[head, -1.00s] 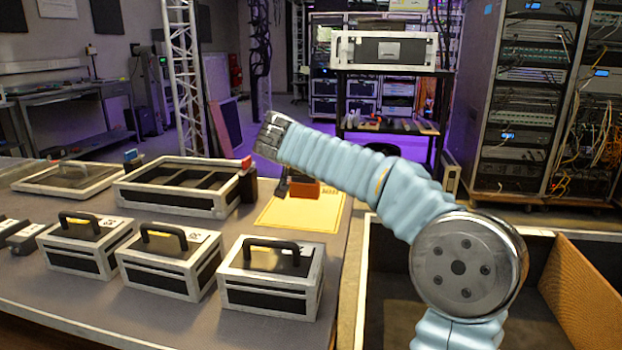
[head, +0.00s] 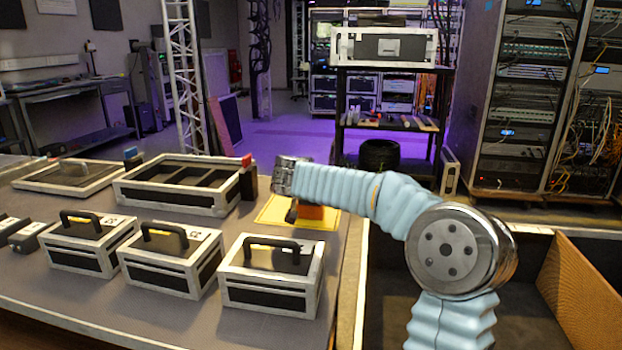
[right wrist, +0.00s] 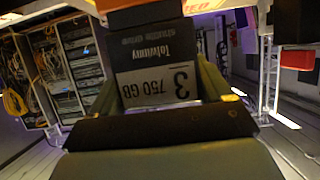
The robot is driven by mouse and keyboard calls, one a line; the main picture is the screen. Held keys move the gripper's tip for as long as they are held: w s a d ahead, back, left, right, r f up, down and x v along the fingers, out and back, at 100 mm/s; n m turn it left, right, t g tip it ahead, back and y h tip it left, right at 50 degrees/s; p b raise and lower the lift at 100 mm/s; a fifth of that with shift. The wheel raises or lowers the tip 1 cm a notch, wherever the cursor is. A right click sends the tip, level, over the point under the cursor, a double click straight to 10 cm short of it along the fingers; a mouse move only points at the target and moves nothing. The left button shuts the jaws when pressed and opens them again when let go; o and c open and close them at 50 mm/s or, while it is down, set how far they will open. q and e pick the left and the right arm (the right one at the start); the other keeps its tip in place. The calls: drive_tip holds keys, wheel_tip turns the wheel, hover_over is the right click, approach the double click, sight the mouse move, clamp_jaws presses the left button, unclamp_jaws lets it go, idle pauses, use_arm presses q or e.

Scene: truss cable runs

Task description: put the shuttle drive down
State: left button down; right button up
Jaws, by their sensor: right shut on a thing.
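The shuttle drive (right wrist: 155,85) is a dark block with an orange end and a white label reading "3 750 GB", upside down in the right wrist view. My right gripper (right wrist: 165,82) is shut on it, with a finger on each side. In the head view the drive's orange part (head: 317,216) shows below my right wrist, over the yellow mat (head: 270,213) at the table's right side. The wrist partly hides it, and I cannot tell whether it touches the mat. My left gripper is not in view.
An open, divided case (head: 180,205) stands left of the mat, with small red and blue pieces near its corners. Several handled cases (head: 268,300) line the table's front. An open bin (head: 380,300) lies right of the table edge. Part of the mat is bare.

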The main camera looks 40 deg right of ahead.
drive_tip(key=o, duration=1.2)
drive_tip(key=shift+f, duration=0.1)
